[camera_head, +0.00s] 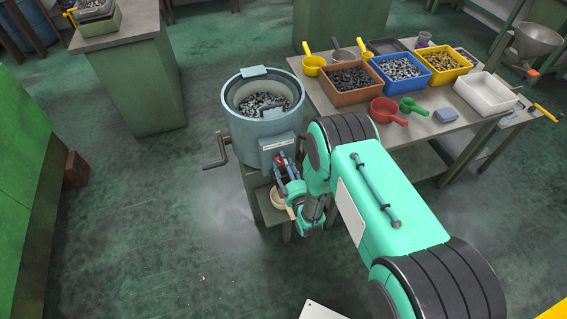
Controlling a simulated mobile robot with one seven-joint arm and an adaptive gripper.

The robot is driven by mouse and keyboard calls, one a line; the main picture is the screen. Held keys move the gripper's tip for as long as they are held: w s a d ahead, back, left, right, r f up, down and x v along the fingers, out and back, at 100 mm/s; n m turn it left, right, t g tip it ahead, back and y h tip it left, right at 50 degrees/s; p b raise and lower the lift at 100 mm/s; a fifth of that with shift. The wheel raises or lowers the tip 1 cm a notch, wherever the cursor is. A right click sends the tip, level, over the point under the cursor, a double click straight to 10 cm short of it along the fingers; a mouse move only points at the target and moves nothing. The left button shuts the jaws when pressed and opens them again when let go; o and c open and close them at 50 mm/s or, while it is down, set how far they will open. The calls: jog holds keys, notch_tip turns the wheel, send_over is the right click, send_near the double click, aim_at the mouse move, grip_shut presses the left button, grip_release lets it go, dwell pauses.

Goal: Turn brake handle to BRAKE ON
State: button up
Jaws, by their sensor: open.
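A grey-blue drum machine (240,125) holding small metal parts stands left of the table, with a dark crank (216,153) on its left side. A box with a pale label (277,144) is on its front. Just below the label is a small red part (282,160), which may be the brake handle; its setting is too small to read. My gripper (287,172) is at the drum's front by this red part, with its jaws open. My arm comes in from the lower right. Whether the fingers touch the red part cannot be told.
The table (437,128) at right bears brown (352,97), blue and yellow bins of parts, a white tray (487,95) and red and green scoops. A pale round bowl (277,197) is below my gripper.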

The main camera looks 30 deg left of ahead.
jog(key=v, duration=1.2)
dwell(0.5)
